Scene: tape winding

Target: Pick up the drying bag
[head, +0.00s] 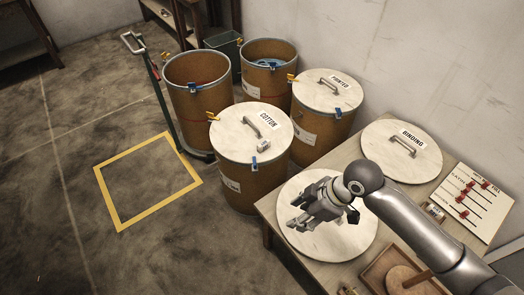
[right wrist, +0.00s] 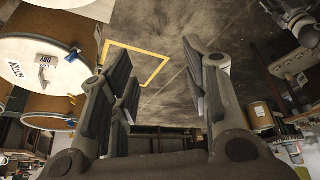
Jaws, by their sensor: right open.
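I cannot make out a drying bag for certain in either view. My right gripper (head: 312,208) is open and empty above a round pale lid (head: 350,245) on the table. Its spread fingers also show in the right wrist view (right wrist: 165,100), with nothing between them. My left gripper is not in the head view; a grey and dark jointed part at the top right of the right wrist view (right wrist: 294,20) may be it, its jaws unclear.
Brown drums stand left of the table: an open one (head: 198,90), one lidded COTTON (head: 245,180), one lidded PRINTED (head: 320,125). A BINDING lid (head: 385,165), slider board (head: 475,200) and wooden tray (head: 376,275) lie on the table (head: 273,208). The yellow floor square (head: 112,205) is empty.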

